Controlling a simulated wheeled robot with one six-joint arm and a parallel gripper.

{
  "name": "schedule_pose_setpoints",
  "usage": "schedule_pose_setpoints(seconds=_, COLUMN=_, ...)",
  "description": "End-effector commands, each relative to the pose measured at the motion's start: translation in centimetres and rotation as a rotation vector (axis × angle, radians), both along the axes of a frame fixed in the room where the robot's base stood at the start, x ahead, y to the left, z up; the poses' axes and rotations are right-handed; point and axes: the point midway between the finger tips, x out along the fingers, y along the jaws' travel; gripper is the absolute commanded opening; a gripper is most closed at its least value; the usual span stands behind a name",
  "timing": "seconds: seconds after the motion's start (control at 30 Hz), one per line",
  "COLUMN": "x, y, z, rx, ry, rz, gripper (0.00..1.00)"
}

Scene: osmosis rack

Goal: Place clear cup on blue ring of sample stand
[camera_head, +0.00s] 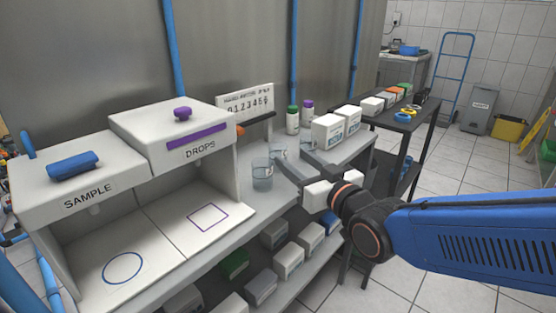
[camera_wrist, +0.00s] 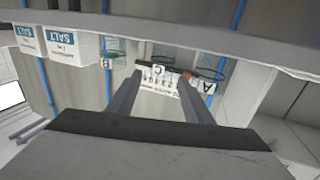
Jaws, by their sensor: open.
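The sample stand (camera_head: 72,184) is at the left in the head view, labelled SAMPLE. A blue ring (camera_head: 123,268) is drawn on its pale floor, and the ring is empty. A clear cup (camera_head: 262,178) stands upright on the bench right of the stands. In the wrist view, cups marked A (camera_wrist: 207,88) and B (camera_wrist: 107,63) flank another marked C, which lies between the finger lines. My gripper (camera_head: 289,153) is open, reaching over the bench just right of the front cup. Its two fingers (camera_wrist: 160,76) show apart in the wrist view; contact with a cup cannot be told.
The DROPS stand (camera_head: 177,140) with a purple square adjoins the sample stand. White SALT boxes (camera_head: 333,130) and small bottles (camera_head: 292,120) stand behind my gripper. A number board (camera_head: 246,103) is at the back. Several boxes fill the lower shelf.

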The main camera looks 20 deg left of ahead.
Motion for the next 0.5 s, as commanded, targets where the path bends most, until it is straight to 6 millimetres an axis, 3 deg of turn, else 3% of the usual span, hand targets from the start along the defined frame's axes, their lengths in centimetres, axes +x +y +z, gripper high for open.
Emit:
schedule_pose_setpoints(seconds=0.2, x=1.6, y=1.9, z=0.0, rx=0.0, ry=0.0, rz=0.0, gripper=0.46)
schedule_pose_setpoints(seconds=0.5, x=2.3, y=2.8, z=0.0, rx=0.001, ry=-0.001, rz=0.0, gripper=0.46)
